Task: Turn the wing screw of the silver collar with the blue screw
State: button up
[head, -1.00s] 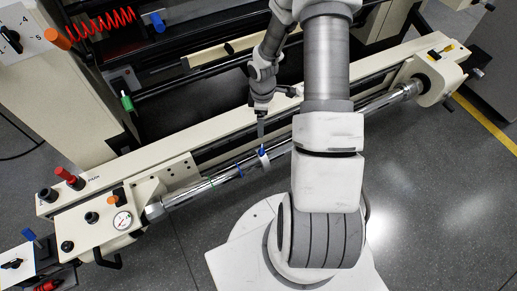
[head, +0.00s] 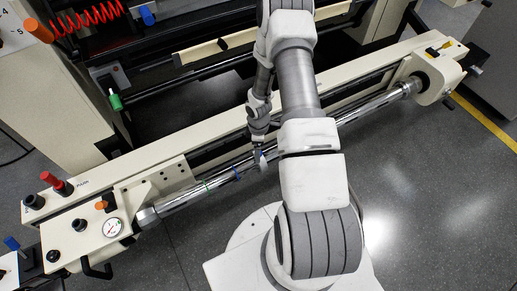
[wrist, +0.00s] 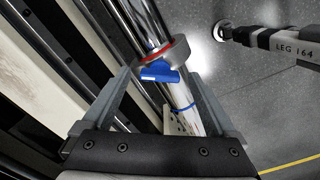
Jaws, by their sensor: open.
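In the wrist view, the silver collar (wrist: 172,58) with a red band sits around a shiny bar (wrist: 146,22). Its blue wing screw (wrist: 160,75) points toward my gripper. My gripper (wrist: 160,82) is open, with one finger on each side of the wing screw; I see no clear contact. In the head view my gripper (head: 260,158) is at the bar (head: 330,122), and the collar and its screw are mostly hidden there.
A blue ring (head: 237,173) and a green ring (head: 207,186) mark the bar left of my gripper. A gauge (head: 112,228) and red knob (head: 57,184) stand on the left end housing. The long beige beam (head: 340,93) runs close behind the bar.

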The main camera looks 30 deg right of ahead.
jog(key=c, duration=1.4)
jog(key=shift+m, duration=0.8)
jog(key=m+b, duration=0.1)
jog(key=m, duration=0.4)
jog(key=m+b, duration=0.1)
jog(key=m, duration=0.6)
jog(key=shift+m, duration=0.3)
jog(key=m, duration=1.3)
